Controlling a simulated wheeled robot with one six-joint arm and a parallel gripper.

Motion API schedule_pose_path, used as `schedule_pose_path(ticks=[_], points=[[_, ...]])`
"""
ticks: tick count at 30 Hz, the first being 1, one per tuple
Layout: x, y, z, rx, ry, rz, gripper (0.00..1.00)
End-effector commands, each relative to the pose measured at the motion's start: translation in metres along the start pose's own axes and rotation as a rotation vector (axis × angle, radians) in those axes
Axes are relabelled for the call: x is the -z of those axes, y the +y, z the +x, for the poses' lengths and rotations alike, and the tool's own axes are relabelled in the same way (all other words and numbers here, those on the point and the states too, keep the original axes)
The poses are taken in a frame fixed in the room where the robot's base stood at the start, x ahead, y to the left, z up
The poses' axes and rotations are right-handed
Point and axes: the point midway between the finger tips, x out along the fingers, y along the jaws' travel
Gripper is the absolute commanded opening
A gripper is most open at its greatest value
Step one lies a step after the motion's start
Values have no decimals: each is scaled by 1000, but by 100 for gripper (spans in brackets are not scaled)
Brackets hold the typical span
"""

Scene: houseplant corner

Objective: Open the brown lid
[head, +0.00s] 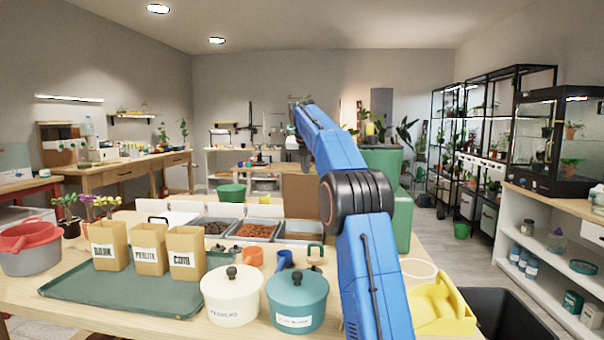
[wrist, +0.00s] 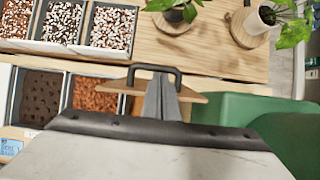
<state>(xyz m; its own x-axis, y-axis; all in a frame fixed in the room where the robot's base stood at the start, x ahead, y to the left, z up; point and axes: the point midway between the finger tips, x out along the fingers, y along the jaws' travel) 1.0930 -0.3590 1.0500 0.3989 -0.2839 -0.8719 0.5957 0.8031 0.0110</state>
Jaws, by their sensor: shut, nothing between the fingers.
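The brown lid (head: 301,195) stands as an upright brown panel behind the right-hand bin (head: 302,232) in the head view. In the wrist view the lid (wrist: 192,97) shows as a narrow brown strip with a black handle (wrist: 153,69) at its far side. My gripper (wrist: 161,84) is shut and empty, its grey fingers in front of the lid's middle, close to the handle. I cannot tell whether they touch the lid. The fingers and gripper body hide part of the lid and what lies under it. In the head view my fingers cannot be made out.
Bins of dark soil (head: 205,228) and red-brown chips (head: 254,229) stand left of the lid. Paper bags stand on a green tray (head: 130,292); cream (head: 231,298) and teal (head: 297,303) pots are in front. A green block (head: 402,210) stands right of the lid.

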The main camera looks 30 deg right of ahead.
Motion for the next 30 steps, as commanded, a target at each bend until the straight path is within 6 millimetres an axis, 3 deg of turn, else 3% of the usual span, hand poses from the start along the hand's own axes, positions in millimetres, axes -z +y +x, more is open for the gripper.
schedule_pose_path(ticks=[17, 30], points=[[0, 0, -7, -1, 0, 0, 0], [0, 1, -83, -2, -1, 0, 0]])
